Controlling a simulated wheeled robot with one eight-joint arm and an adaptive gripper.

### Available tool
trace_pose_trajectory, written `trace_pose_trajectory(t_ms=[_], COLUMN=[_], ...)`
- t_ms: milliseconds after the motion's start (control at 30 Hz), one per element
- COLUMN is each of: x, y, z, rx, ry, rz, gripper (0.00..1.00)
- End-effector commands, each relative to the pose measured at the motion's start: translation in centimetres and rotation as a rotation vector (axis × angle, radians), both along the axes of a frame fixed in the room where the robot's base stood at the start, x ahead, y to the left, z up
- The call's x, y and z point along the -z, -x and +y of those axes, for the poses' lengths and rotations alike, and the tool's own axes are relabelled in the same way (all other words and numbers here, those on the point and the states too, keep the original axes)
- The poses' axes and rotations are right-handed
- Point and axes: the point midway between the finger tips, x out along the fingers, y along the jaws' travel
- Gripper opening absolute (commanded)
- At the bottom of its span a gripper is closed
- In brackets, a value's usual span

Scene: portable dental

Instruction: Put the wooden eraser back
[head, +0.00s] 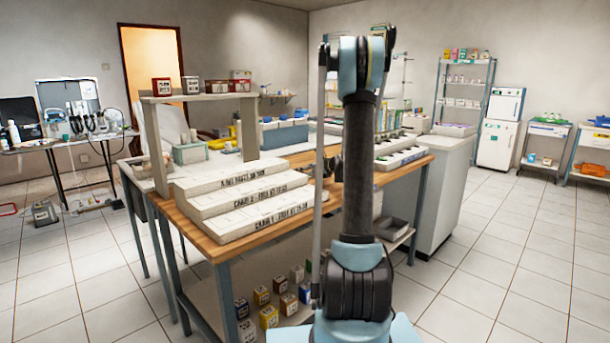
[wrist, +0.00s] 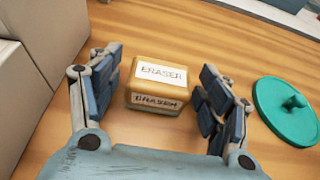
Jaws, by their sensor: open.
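My gripper (wrist: 160,95) is open, with one finger on each side of the eraser. The left finger is very close to it; I cannot tell whether it touches. A small gap shows on the right. In the head view my arm stands in front of the wooden table (head: 252,246) and hides the eraser and most of my gripper.
A teal round lid with a knob (wrist: 298,108) lies right of my gripper. A pale stepped block (wrist: 25,85) is close on the left; the head view shows these labelled steps (head: 245,205). A shelf stand (head: 200,97) carries small boxes. Several small boxes (head: 262,296) sit on the lower shelf.

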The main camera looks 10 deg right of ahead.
Motion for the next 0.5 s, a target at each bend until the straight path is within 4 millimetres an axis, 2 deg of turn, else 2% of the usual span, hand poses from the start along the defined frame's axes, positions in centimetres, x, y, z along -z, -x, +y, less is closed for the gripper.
trace_pose_trajectory(t_ms=[167,500], x=[-0.5,-2.7], y=[0.7,5.4], z=[-0.7,-4.0], rx=[0.003,0.004], ry=[0.0,0.0], rz=[0.0,0.0], gripper=[0.71,0.71])
